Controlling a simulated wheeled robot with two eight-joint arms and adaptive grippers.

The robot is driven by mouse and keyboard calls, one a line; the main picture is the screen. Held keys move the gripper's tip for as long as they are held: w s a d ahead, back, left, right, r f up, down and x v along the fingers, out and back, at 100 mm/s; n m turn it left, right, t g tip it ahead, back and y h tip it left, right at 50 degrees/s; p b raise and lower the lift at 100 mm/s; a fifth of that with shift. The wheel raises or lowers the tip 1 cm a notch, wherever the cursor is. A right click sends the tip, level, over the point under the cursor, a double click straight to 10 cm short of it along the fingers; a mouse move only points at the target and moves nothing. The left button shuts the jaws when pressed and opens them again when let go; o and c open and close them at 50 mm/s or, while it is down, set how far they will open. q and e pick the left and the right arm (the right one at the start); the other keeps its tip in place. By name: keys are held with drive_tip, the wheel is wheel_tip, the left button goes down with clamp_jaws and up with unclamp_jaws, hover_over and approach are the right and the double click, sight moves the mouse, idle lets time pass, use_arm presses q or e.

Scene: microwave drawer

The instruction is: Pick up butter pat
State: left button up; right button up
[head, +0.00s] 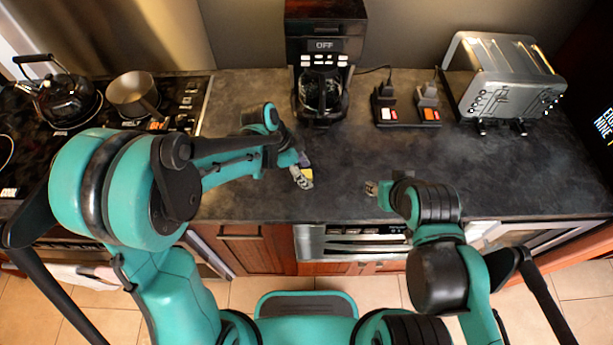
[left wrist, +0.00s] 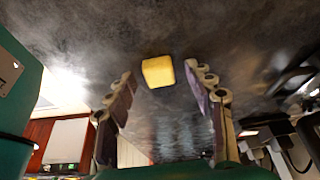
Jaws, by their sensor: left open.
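The butter pat (left wrist: 158,71) is a small yellow block on the dark countertop in the left wrist view. It lies ahead of my left gripper (left wrist: 162,80), near the fingertips and between their lines, with a visible gap to each finger. My left gripper is open and empty.
A coffee maker (head: 322,60) stands behind my left gripper. A power strip with plugs (head: 405,115) and a toaster (head: 503,78) are at the back right. A stove with a kettle (head: 65,98) and a pot (head: 134,95) is at the left. The counter between the grippers is clear.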

sight(307, 176)
use_arm(q)
drive_tip(key=c, duration=0.9)
drive_tip(key=shift+c, duration=0.2)
drive_tip(key=shift+r, duration=0.5)
drive_tip(key=r, duration=0.1)
drive_tip(key=r+p, duration=0.2)
drive_tip(key=r, duration=0.1)
drive_tip(key=shift+s+d, duration=0.3)
drive_tip(key=shift+s, duration=0.05)
drive_tip(key=s+d+r+p, duration=0.2)
drive_tip(key=s+d+r, duration=0.4)
drive_tip(key=s+d, duration=0.1)
drive_tip(key=shift+s, duration=0.6)
